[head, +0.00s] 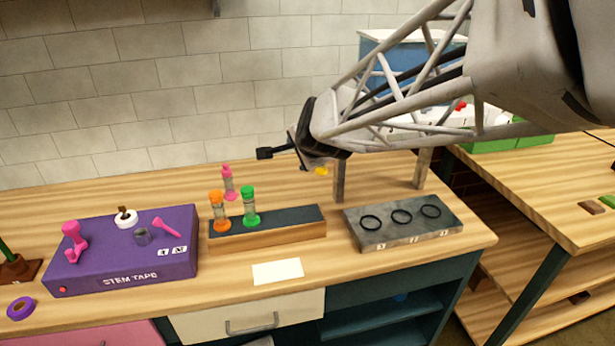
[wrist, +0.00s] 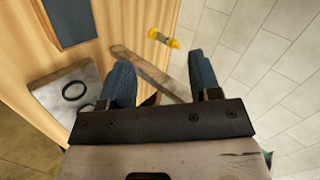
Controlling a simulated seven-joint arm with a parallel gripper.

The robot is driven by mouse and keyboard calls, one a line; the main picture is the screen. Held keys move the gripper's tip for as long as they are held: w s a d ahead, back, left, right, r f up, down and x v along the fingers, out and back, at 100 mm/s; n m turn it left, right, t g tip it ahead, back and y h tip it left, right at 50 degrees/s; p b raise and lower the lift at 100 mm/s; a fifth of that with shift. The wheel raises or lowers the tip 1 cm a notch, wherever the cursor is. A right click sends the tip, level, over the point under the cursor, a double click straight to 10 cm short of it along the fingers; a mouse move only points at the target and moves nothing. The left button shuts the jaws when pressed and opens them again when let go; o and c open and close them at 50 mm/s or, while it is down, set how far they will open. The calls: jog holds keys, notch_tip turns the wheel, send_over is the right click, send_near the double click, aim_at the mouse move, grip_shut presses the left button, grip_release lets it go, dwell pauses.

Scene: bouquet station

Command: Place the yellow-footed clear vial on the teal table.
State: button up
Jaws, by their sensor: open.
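The yellow-footed clear vial (wrist: 163,38) shows in the wrist view ahead of my fingers, by the table's wall-side edge. I cannot tell whether it stands or lies. In the head view only a bit of yellow (head: 321,171) shows under my gripper (head: 287,160); the rest is hidden. My gripper is open and empty; its two blue fingers (wrist: 162,78) are apart, short of the vial. Two wood-topped tables show: the near one (head: 350,278) has dark teal shelving below. The right one (head: 545,175) has a dark teal leg.
A purple stem-tape box (head: 130,262) is left.

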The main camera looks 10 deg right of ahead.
jog(key=s+d+f+n+g, duration=0.1)
jog(key=s+n, duration=0.6)
jog(key=s, duration=0.7)
jog(key=s+d+f+n+g+h, duration=0.1)
jog(key=s+n+g, duration=0.5)
jog(key=s, duration=0.9)
jog(key=shift+d+f+n, duration=0.2)
jog(key=shift+d+n, duration=0.2)
jog(key=shift+d, duration=0.45)
